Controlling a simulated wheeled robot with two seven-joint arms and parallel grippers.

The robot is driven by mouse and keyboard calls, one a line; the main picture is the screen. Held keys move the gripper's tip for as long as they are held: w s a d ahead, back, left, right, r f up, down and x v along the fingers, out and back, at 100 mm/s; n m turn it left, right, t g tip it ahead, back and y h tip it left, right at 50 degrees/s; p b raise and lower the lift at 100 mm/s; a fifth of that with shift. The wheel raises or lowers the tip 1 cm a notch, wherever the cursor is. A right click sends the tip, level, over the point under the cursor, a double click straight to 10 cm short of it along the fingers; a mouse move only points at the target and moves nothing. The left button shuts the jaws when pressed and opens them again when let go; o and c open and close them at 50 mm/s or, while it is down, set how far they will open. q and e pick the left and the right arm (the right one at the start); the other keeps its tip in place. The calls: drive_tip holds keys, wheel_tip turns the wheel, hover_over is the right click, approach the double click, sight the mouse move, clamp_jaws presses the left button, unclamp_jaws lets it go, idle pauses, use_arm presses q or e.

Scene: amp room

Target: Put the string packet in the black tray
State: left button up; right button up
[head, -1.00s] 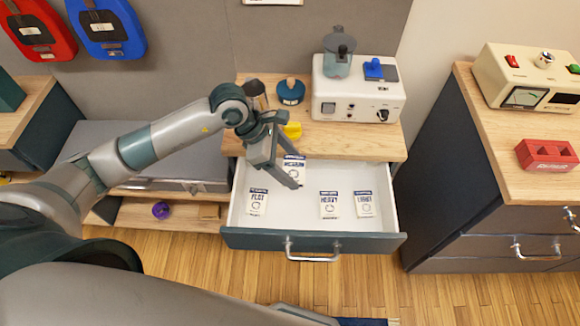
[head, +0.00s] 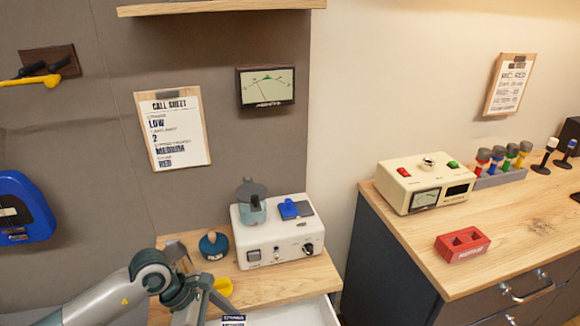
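The open white drawer (head: 312,312) shows only its top edge at the bottom of the head view. A packet (head: 233,320) with a dark-blue printed top lies in it, mostly cut off by the picture edge. The other packets are out of view. My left gripper (head: 206,314) hangs at the drawer's back edge, left of this packet. Its fingers are spread apart, with nothing visible between them, and their tips are cut off. My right gripper is out of view. I cannot identify a black tray in this view.
A call sheet (head: 172,128) on the wall reads low, 2, medium, red. A white device (head: 276,243), a round blue-grey object (head: 214,246) and a yellow object (head: 223,287) stand on the counter. The right counter holds a cream meter box (head: 425,187), a red block (head: 462,245) and a grey rack (head: 499,176).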

use_arm(q)
drive_tip(key=m, duration=0.1)
drive_tip(key=r+m+g, duration=0.1)
drive_tip(key=shift+s+d+r+m, duration=0.1)
drive_tip(key=shift+s+r+m, duration=0.1)
drive_tip(key=shift+m, duration=0.1)
drive_tip(key=r+m+g, duration=0.1)
drive_tip(key=m, duration=0.1)
drive_tip(key=s+r+m+g+y, duration=0.1)
drive_tip(key=m, duration=0.1)
drive_tip(key=a+r+m+g, duration=0.1)
drive_tip(key=m, duration=0.1)
drive_tip(key=shift+s+a+r+m+y, duration=0.1)
drive_tip(key=shift+s+r+m+y, duration=0.2)
drive_tip(key=shift+r+m, duration=0.1)
drive_tip(key=s+a+r+m+g+y, duration=0.1)
drive_tip(key=a+r+m+y, duration=0.3)
drive_tip(key=r+m, duration=0.4)
drive_tip(key=shift+s+a+m+g, duration=0.4)
drive_tip(key=shift+a+m+g, duration=0.05)
drive_tip(key=shift+m+g, duration=0.25)
drive_tip(key=shift+r, duration=0.1)
drive_tip(key=s+f, duration=0.3)
drive_tip(key=f, duration=1)
drive_tip(key=shift+s, duration=0.2)
